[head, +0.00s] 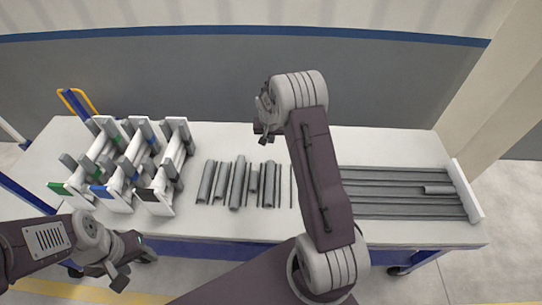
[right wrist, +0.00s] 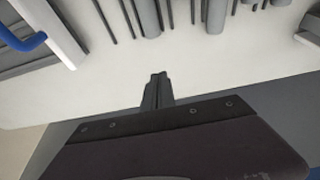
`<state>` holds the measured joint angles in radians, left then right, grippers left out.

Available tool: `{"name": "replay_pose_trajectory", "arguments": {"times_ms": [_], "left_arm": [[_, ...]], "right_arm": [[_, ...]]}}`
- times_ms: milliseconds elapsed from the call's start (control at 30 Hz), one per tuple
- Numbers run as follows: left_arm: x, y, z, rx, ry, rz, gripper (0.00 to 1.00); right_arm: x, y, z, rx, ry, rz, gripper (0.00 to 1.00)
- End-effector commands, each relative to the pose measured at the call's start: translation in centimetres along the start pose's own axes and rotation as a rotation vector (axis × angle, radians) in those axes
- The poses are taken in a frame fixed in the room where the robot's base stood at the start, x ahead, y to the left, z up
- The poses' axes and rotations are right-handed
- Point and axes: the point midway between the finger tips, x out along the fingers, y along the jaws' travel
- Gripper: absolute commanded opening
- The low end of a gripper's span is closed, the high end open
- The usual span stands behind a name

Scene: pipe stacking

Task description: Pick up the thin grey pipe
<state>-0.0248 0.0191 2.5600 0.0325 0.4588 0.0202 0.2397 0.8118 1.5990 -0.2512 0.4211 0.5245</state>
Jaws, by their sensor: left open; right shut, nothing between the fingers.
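Several grey pipes of different thickness lie side by side in the middle of the table. The thin ones include a grey pipe (head: 278,185) near the right end of the row; which one is meant I cannot tell. Ends of thin pipes (right wrist: 128,18) also show at the top of the right wrist view. My right gripper (head: 264,125) is shut and empty, above the table behind the row; its closed fingers (right wrist: 157,88) point toward the pipes in the right wrist view. My left gripper (head: 132,264) is open and empty at the table's front left, away from the pipes.
White racks (head: 130,172) with green, blue and black end tabs stand on the left. A grooved tray (head: 400,208) is on the right, with a short thick pipe (head: 438,190) on it. My right arm covers the table between row and tray. Bare table (head: 225,142) lies behind the row.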

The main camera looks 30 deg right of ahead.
Motion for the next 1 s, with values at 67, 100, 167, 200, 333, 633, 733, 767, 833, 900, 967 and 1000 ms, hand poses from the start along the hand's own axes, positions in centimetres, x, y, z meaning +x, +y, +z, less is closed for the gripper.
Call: {"name": "replay_pose_trajectory", "arguments": {"times_ms": [67,100,167,200,333,633,733,767,833,900,967,1000], "left_arm": [[0.0,0.0,0.0,0.000,0.000,0.000,0.53],[0.0,0.0,0.0,0.000,0.000,0.000,0.53],[0.0,0.0,0.0,0.000,0.000,0.000,0.53],[0.0,0.0,0.0,0.000,0.000,0.000,0.53],[0.0,0.0,0.0,0.000,0.000,0.000,0.53],[0.2,0.0,0.0,0.000,0.000,0.000,0.53],[-0.1,0.0,0.0,0.000,0.000,0.000,0.53],[-0.1,0.0,0.0,0.000,0.000,0.000,0.53],[0.3,0.0,0.0,0.000,0.000,0.000,0.53],[0.5,0.0,0.0,0.000,0.000,0.000,0.53],[0.5,0.0,0.1,0.000,0.000,0.000,0.53],[0.5,0.0,0.1,0.000,0.000,0.000,0.53]], "right_arm": [[0.1,0.0,0.0,0.001,0.000,0.000,0.00],[0.2,0.0,0.0,0.000,0.000,0.000,0.00],[0.7,0.0,0.0,0.000,-0.001,0.000,0.00],[1.2,0.0,0.0,0.000,-0.001,0.000,0.00],[3.7,0.0,0.1,0.001,-0.004,0.001,0.00],[10.2,0.0,0.1,0.000,-0.002,0.000,0.00],[9.3,0.0,1.6,-0.002,-0.001,0.001,0.00],[9.1,0.0,2.0,-0.002,-0.001,-0.001,0.00],[9.1,0.0,2.8,-0.003,0.000,0.001,0.00],[8.9,0.0,3.3,-0.002,0.001,0.000,0.00],[8.7,0.0,3.6,-0.001,0.001,0.000,0.00],[8.7,0.0,3.7,-0.001,0.000,0.000,0.00]]}}
